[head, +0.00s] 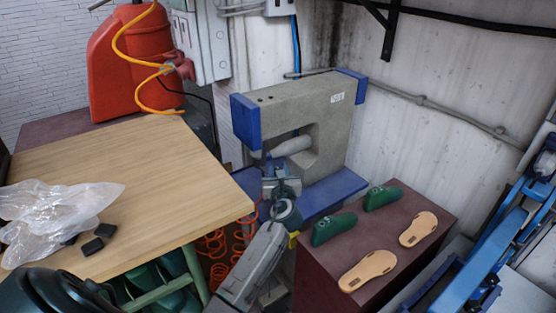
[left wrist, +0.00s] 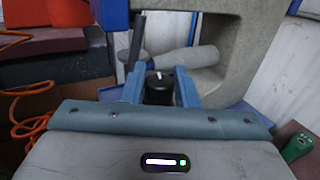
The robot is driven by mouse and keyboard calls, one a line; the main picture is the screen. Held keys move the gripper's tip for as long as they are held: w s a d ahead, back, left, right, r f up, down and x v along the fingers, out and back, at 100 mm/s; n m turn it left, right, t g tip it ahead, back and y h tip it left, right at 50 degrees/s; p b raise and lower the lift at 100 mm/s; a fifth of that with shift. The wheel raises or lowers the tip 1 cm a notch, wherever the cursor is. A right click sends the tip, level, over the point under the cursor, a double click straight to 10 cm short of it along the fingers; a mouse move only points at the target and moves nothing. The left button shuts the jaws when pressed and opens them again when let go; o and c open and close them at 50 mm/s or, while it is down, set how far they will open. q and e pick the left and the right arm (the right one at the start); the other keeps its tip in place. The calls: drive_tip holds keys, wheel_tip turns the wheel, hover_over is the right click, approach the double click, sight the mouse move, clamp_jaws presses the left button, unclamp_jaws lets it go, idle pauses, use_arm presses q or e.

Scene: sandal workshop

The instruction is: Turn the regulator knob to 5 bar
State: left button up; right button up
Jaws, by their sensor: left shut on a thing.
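The regulator knob (left wrist: 157,90) shows in the left wrist view as a small dark cylinder with a white mark on top. My left gripper (left wrist: 158,78) has a blue finger on each side of it and is shut on it. In the head view my left gripper (head: 280,170) is in front of the grey and blue press (head: 322,105); the knob is hidden there by the gripper. I cannot make out a gauge or pressure reading. My right gripper does not show.
A wooden table (head: 170,180) with a clear plastic bag (head: 50,212) and black blocks stands left. A dark red bench (head: 385,255) with tan soles (head: 368,270) and green shoe forms (head: 333,228) is right. Orange coiled hose (head: 216,243) hangs between them.

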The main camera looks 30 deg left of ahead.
use_arm(q)
drive_tip(key=shift+r+m+t+h+p, duration=0.15)
drive_tip(key=shift+m+t+h+p, duration=0.2)
drive_tip(key=shift+m+t+h, duration=0.9)
drive_tip(key=shift+c, duration=0.2)
drive_tip(key=shift+h, duration=0.45)
drive_tip(key=o, duration=1)
drive_tip(key=shift+c, duration=0.2)
drive_tip(key=b+v, duration=0.3)
drive_tip(key=v, duration=0.7)
drive_tip(key=shift+s+d, duration=0.25)
drive_tip(key=shift+s, duration=0.05)
drive_tip(key=shift+o, duration=0.3)
